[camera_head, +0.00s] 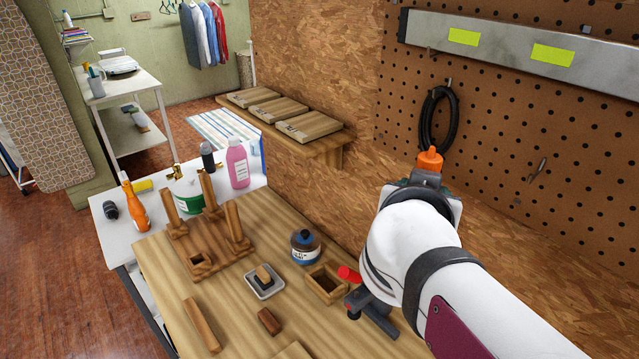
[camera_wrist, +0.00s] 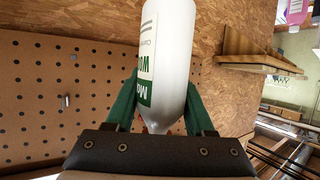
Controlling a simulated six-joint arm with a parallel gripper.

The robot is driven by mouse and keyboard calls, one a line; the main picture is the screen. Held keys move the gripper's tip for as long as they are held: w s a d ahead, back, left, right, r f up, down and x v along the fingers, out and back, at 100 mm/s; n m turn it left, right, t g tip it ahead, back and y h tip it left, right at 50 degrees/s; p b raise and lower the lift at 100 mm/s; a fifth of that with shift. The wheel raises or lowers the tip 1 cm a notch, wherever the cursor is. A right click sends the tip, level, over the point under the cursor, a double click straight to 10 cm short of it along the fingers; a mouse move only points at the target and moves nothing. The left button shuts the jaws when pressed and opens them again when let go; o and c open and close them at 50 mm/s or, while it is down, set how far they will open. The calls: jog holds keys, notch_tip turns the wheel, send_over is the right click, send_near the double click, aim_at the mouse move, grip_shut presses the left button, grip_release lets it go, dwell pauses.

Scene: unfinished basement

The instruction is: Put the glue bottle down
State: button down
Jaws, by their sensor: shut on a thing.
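The glue bottle (camera_wrist: 176,60) is white with a green-and-white label, and fills the middle of the wrist view. My gripper (camera_wrist: 160,102) is shut on it, a green finger on each side. In the head view its orange cap (camera_head: 430,159) sticks up above my gripper (camera_head: 428,186), in front of the pegboard wall. My own wrist hides the bottle's body there. The bottle looks about upright and is held in the air, above the right part of the wooden workbench (camera_head: 250,325).
On the bench stand a wooden rack with posts (camera_head: 207,243), a blue-labelled jar (camera_head: 305,247), an open wooden box (camera_head: 326,284), a small dish (camera_head: 264,289), loose wood blocks (camera_head: 202,325) and a red-handled clamp (camera_head: 372,312). A shelf (camera_head: 325,146) juts from the wall.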

jog(key=w+a+f, duration=0.5)
jog(key=a+f, duration=0.4)
jog(key=a, duration=0.4)
jog(key=shift+s+a+f+m+g+h, duration=0.4)
jog(key=shift+s+a+f+m+h, duration=0.4)
jog(key=shift+a+f, duration=2.85)
jog(key=shift+s+a+f+m+g+h, duration=0.6)
jog(key=shift+a+f, duration=1.15)
jog(key=shift+f, duration=3.75)
jog(key=shift+s+a+f+m+g+h, duration=0.2)
jog(key=shift+s+a+f+m+h, duration=0.8)
jog(key=shift+a+f, duration=2.65)
jog(key=shift+s+d+f, duration=0.2)
jog(key=shift+d+f, duration=0.75)
jog(key=shift+c, duration=1.3)
grip_release()
